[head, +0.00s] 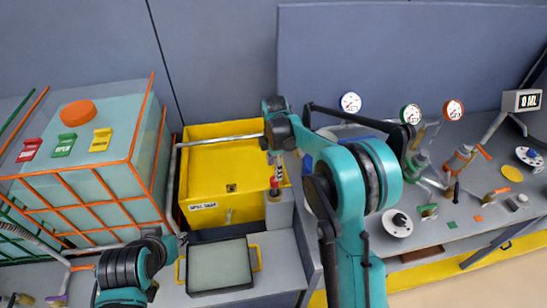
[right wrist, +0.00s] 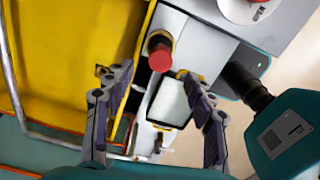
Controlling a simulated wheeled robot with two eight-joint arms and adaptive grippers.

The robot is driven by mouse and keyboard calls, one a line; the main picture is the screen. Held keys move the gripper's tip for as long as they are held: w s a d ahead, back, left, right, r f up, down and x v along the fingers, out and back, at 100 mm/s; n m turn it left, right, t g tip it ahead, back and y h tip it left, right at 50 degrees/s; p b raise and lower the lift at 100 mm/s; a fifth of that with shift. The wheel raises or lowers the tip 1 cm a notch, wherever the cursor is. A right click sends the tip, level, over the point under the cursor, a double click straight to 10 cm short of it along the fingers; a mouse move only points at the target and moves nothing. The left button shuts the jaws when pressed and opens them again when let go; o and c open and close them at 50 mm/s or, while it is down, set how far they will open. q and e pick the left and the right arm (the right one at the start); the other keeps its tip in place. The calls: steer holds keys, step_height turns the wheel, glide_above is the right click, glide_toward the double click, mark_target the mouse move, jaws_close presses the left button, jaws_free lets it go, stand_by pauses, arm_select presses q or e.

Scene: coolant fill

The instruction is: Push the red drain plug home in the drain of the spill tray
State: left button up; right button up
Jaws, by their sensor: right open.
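The yellow spill tray (head: 222,163) stands left of the middle in the head view, with a small dark square, seemingly its drain (head: 231,188), near the front of its floor. The red plug (head: 274,182) stands upright on a grey block at the tray's right front corner. It also shows in the right wrist view (right wrist: 160,60), with a yellowish ring under it. My right gripper (right wrist: 152,78) is open and empty, its fingers apart on either side of the plug's line in that view. My left gripper (head: 172,240) is low at the left; its jaws are unclear.
A caged tank (head: 95,165) with an orange cap stands left of the tray. A dark-framed pad with yellow handles (head: 220,265) lies in front. The bench at right holds gauges (head: 411,114), valves and a display (head: 522,100). A silver pipe (head: 222,140) crosses the tray.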

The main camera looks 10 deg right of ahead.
step_height(320, 180, down, 8)
steer(key=shift+r+b, duration=0.15)
steer(key=shift+b, duration=0.7)
steer(key=shift+c, duration=0.4)
jaws_close()
steer(key=c, duration=0.9)
jaws_free()
steer(key=shift+c, duration=0.6)
steer(key=shift+r, duration=0.15)
steer(key=shift+r+p, duration=1.7)
steer(key=shift+r, duration=1.2)
